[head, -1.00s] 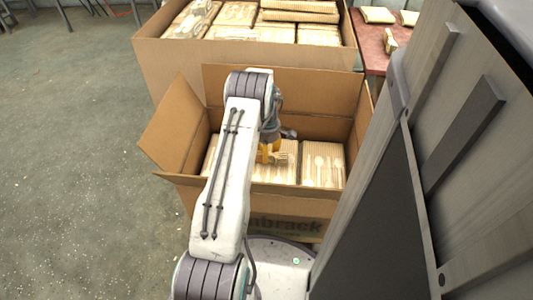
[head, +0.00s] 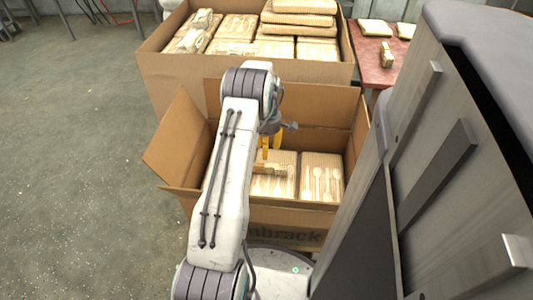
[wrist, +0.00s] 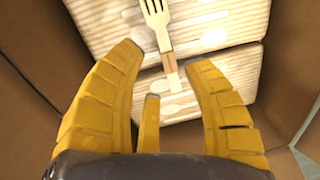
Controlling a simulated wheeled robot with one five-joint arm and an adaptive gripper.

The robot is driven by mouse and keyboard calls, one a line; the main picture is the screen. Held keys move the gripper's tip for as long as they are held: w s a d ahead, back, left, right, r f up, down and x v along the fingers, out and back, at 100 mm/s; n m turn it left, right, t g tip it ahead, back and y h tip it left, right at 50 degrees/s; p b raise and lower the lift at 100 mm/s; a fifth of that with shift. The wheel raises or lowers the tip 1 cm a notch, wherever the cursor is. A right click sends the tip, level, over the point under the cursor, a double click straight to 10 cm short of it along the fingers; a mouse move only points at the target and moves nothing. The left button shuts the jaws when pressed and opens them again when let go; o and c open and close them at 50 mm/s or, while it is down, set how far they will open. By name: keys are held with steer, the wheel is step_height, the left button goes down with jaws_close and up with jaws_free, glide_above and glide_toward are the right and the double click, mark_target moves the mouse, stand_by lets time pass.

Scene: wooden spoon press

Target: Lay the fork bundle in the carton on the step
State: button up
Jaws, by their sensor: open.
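The fork bundle (head: 268,169) is pale wood and lies on the packs inside the open cardboard carton (head: 285,214). In the wrist view the fork bundle (wrist: 158,28) shows its tines at the top and a darker band around its handle. It lies across the gap between two packs. My gripper (head: 270,148) has yellow fingers and is above the bundle inside the carton's opening. In the wrist view my gripper (wrist: 165,75) is open and empty, its fingers spread apart, with the bundle beyond the tips. My arm hides the carton's left part in the head view.
A larger carton (head: 180,80) full of packs stands behind, with another small bundle (head: 200,18) on top. A red table (head: 375,70) at the back right holds more packs. A grey metal machine (head: 450,170) stands close on the right. The floor at left is clear.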

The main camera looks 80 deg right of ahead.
steer(key=shift+d+r+p, duration=0.1)
steer(key=shift+r+p, duration=0.35)
steer(key=shift+r, duration=1.3)
steer(key=w+a+r, duration=0.4)
steer(key=w+r, duration=0.1)
steer(key=w, duration=0.4)
steer(key=w+a+r, duration=0.5)
steer(key=w, duration=0.3)
steer(key=w+a+r+h, duration=0.1)
steer(key=w+a+r, duration=0.25)
steer(key=a, duration=0.25)
steer(key=w+a+r, duration=0.3)
steer(key=w+a, duration=0.2)
steer(key=a, duration=0.2)
steer(key=a+r+t, duration=0.1)
steer(key=a+r, duration=0.1)
steer(key=a, duration=0.7)
steer(key=a+r, duration=0.3)
steer(key=a, duration=0.5)
steer(key=s+a+f+t, duration=0.1)
steer(key=s+a, duration=0.7)
steer(key=a, duration=0.4)
steer(key=shift+a+m, duration=0.4)
